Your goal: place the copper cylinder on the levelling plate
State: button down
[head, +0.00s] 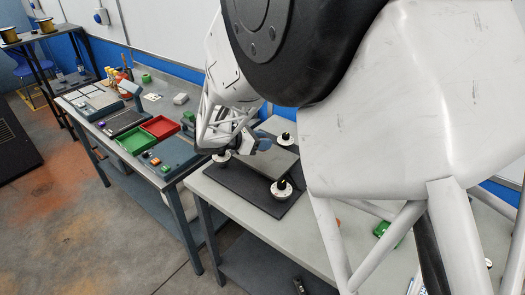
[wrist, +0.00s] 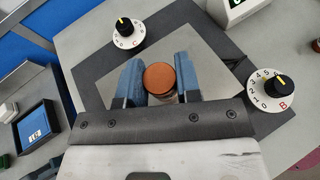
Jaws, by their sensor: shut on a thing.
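In the wrist view, the copper cylinder (wrist: 160,78) shows its round end between the blue fingers of my gripper (wrist: 160,80), which is shut on it. The levelling plate (wrist: 196,48) is the grey plate beneath and beyond the fingers. I cannot tell whether the cylinder touches the plate. In the head view, my gripper (head: 263,143) is over the left back part of the levelling plate (head: 262,168), and the cylinder cannot be made out there. The plate lies on a dark base (head: 237,184) with dial knobs around it.
Dial knob B (wrist: 272,92) and dial knob C (wrist: 126,33) stand close beside the plate. In the head view, a front knob (head: 281,189) is at the base's edge. A left bench holds a green tray (head: 137,141) and a red tray (head: 160,127).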

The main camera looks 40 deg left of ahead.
jog(key=shift+f, duration=1.95)
jog(key=shift+f, duration=0.1)
jog(key=c, duration=0.8)
grip_release()
jog(key=v, duration=1.2)
